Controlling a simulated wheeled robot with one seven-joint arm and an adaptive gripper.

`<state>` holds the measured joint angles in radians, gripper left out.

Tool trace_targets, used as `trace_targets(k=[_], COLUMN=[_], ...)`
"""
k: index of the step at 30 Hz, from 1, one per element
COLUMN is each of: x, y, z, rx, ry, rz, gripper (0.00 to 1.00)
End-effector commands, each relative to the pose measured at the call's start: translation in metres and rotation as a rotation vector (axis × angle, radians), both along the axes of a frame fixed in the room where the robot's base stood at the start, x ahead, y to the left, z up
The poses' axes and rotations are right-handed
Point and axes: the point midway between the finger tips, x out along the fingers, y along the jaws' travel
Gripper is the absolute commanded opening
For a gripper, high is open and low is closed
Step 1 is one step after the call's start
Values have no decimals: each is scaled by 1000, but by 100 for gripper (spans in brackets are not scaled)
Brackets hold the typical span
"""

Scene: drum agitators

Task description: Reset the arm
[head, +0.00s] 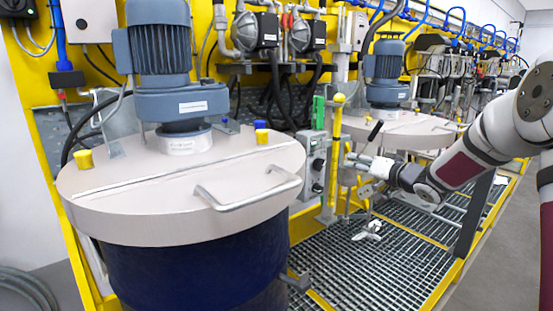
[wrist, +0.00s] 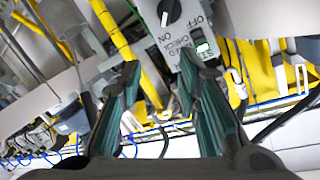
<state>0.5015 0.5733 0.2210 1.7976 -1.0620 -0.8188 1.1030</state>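My arm (head: 480,150) reaches in from the right in the head view. My gripper (head: 358,162) is at its end, to the right of the grey control box (head: 313,165) and near a yellow post. In the wrist view my gripper (wrist: 158,78) has its two green-grey fingers spread, with a clear gap and nothing held between them. The control box (wrist: 187,38) lies beyond the fingertips there, with a black rotary knob (wrist: 169,12) and ON and OFF lettering. I cannot tell whether the fingers touch anything.
A blue drum (head: 190,275) with a pale lid and a motor (head: 160,45) stands at the left. A second lidded drum (head: 395,130) stands behind my gripper. Yellow posts (head: 335,150) and rails border the metal grating (head: 370,265). Grey floor at the right is clear.

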Motion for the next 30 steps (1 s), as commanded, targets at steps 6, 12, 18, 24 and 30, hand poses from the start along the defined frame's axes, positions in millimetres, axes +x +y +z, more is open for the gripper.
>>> trace_targets(k=[6,12,18,24,30], x=[-47,-120,-217,-328,-441], y=[-2,-7,-5,9,38], z=[62,97,113,109,90], rx=[-260,-438,-556,-617,-630], ry=[77,205,376,574,764], rz=[-197,-337,-409,-385,-253], gripper=[31,31,31,31,31])
